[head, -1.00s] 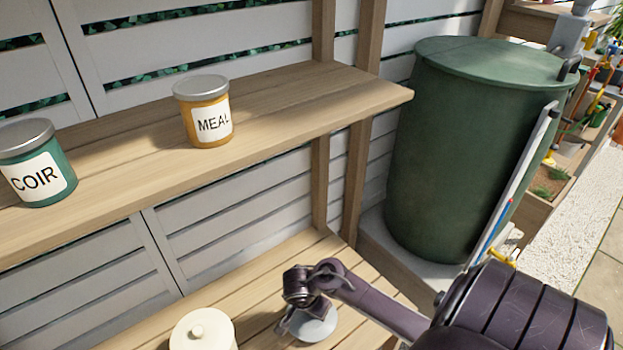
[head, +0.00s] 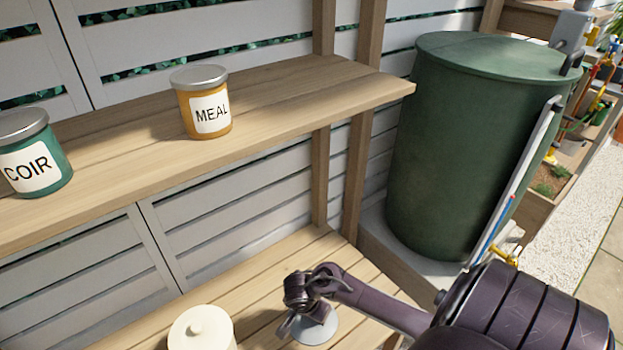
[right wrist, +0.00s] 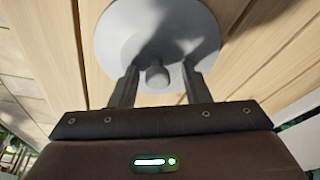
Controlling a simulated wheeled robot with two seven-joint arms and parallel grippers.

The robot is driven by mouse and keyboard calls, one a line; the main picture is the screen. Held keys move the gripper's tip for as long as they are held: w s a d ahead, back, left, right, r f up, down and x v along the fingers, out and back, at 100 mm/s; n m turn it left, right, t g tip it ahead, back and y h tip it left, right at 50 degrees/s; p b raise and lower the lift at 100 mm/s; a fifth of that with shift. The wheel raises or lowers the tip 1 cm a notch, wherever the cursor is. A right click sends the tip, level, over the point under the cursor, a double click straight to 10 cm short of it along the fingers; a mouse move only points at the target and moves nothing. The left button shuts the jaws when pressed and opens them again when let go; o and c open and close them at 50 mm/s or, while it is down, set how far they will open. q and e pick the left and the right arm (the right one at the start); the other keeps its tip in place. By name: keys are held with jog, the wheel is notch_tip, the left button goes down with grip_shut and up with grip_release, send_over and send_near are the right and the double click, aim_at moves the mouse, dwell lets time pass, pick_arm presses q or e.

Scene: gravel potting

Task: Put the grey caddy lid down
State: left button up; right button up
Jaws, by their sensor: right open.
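The grey caddy lid (head: 318,331) is a round disc on the lower wooden bench, to the right of a cream lidded pot. In the right wrist view the lid (right wrist: 158,28) shows its round face with a small knob. My right gripper (right wrist: 157,75) is open, with one finger on each side of the knob and a gap to it. In the head view my right gripper (head: 298,322) is over the lid and hides part of it. Whether the lid lies fully flat on the boards is hard to tell. My left gripper is not in view.
The cream pot (head: 201,331) stands close left of the lid. The upper shelf (head: 285,97) holds an orange MEAL jar (head: 205,105) and a green COIR jar (head: 37,155). A large green barrel (head: 470,150) stands to the right. Bench boards (head: 262,270) behind the lid are bare.

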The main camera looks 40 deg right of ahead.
aim_at(306, 329)
jog(key=shift+a+r, duration=0.15)
jog(key=shift+r, duration=0.25)
jog(key=p+v, duration=0.3)
jog(key=v, duration=0.8)
jog(key=shift+r, duration=0.25)
jog(key=shift+s+f, duration=0.1)
jog(key=shift+s, duration=0.05)
